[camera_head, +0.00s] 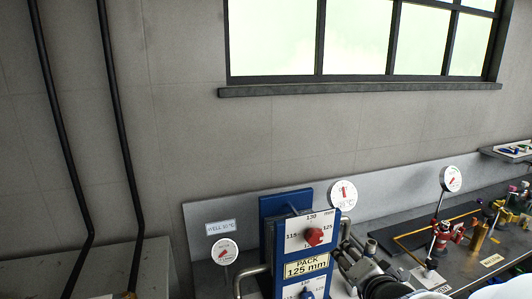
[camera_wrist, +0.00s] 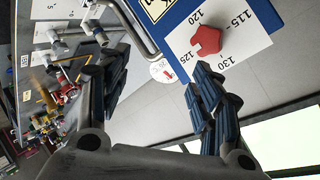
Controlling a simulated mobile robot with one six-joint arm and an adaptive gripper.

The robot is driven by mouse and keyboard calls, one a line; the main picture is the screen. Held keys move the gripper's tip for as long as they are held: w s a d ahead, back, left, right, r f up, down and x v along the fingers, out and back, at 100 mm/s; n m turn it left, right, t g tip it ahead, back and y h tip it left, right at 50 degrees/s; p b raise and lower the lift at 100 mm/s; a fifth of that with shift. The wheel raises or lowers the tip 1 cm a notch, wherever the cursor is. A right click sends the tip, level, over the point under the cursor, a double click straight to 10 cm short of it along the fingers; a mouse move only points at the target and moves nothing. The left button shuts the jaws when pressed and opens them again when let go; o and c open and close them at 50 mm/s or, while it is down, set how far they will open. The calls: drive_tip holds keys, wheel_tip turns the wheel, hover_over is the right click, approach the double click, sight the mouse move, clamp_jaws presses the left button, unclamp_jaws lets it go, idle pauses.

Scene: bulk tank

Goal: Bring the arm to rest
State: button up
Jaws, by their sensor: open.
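My gripper (camera_wrist: 150,62) is open in the wrist view, with its two dark ribbed fingers spread and nothing between them. A red knob (camera_wrist: 207,40) on a white dial plate lies just beyond the tip of the right-hand finger. I cannot tell the depth between them, but no grip on the knob shows. The same red knob (camera_head: 314,236) shows in the head view on the front of a blue unit (camera_head: 325,222) labelled "PACK 125 mm". Part of my dark grey arm shows at the bottom of the head view, right of this unit.
Several round gauges stand around the unit, one (camera_head: 224,251) left and one (camera_head: 343,194) behind it. Metal pipes (camera_head: 252,275) run beside it.

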drive_tip(key=s+a+n+g, duration=0.2)
drive_tip(key=s+n+g, duration=0.2)
drive_tip(key=s, duration=0.8)
drive_tip(key=s+a+r+n+g, duration=0.1)
drive_tip(key=s+a+n+g, duration=0.2)
drive_tip(key=s, duration=1)
drive_tip(key=n, duration=0.3)
drive_tip(key=shift+s+a+g, duration=0.25)
drive_tip(key=shift+a+g, duration=0.1)
drive_tip(key=shift+g, duration=0.05)
